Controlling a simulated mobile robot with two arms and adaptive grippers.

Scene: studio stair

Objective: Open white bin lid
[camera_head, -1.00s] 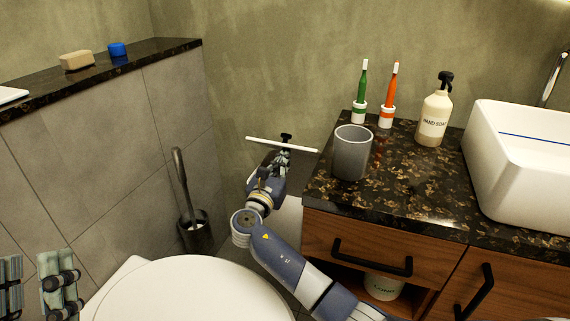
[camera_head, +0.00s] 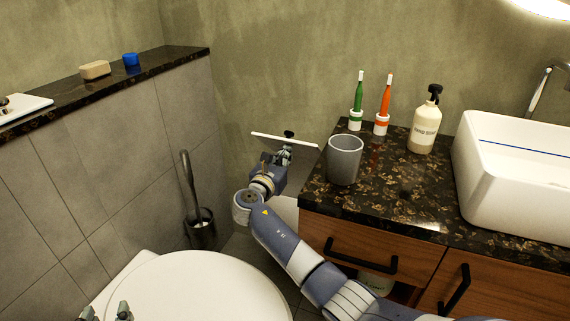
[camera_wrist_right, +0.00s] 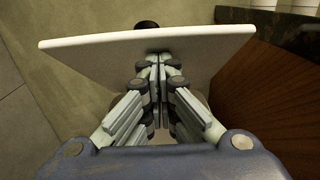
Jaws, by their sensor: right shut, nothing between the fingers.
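The white bin (camera_head: 287,209) stands between the wall and the vanity, mostly hidden behind my right arm. Its lid (camera_head: 268,137) is raised and tilted, with its pale edge showing. The lid also fills the upper middle of the right wrist view (camera_wrist_right: 90,62) as a white plate. My right gripper (camera_head: 285,158) is at the lid, partly hidden by its own wrist. In the wrist view its fingers (camera_wrist_right: 158,62) are shut with nothing between them, and their tips are at the lid's face. Two fingertips of my left gripper (camera_head: 106,313) show apart at the bottom left.
The vanity (camera_head: 400,215) with a grey cup (camera_head: 345,160) is close on the right of my right arm. A toilet (camera_head: 205,285) is in front. A toilet brush (camera_head: 195,215) stands by the tiled ledge wall on the left.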

